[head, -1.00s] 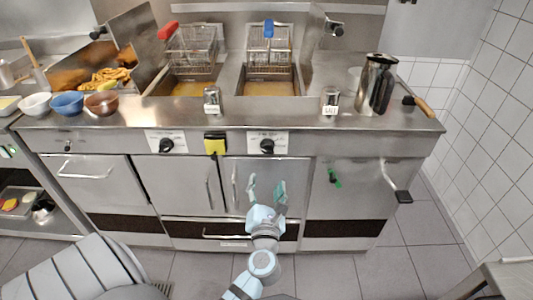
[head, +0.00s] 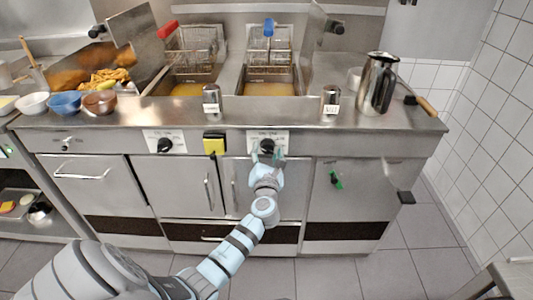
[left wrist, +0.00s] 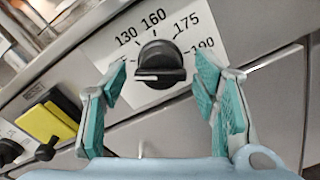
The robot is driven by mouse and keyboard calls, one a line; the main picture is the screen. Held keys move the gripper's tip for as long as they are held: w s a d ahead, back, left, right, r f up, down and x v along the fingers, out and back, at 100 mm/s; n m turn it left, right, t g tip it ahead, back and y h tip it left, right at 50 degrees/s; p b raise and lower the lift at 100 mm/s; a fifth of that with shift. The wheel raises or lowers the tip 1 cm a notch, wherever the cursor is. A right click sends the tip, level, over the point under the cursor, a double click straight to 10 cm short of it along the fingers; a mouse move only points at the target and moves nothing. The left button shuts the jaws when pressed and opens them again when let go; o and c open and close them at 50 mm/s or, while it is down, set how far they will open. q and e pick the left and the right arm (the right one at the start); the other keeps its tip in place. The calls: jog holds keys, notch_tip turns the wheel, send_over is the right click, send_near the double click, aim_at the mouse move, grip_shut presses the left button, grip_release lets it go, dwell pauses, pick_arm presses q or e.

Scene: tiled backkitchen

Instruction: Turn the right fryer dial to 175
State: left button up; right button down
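The right fryer dial (head: 267,145) is a black knob on a white plate on the fryer front. In the left wrist view the dial (left wrist: 160,65) shows marks 130, 160, 175 and 190. Its white pointer line lies to the left, toward a label partly hidden by my finger. My left gripper (head: 267,157) is open just in front of and below the dial. In the left wrist view its teal fingers (left wrist: 158,80) stand on either side of the knob, with gaps visible and nothing held. My right gripper is not in view.
The left fryer dial (head: 165,146) and a yellow switch box (head: 214,144) sit left on the same panel. Two fryer baskets (head: 267,45), shakers (head: 331,99) and a metal jug (head: 376,83) stand above. A green-handled valve (head: 336,181) is at the lower right.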

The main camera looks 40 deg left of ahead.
pick_arm(q)
jog(key=c, duration=0.9)
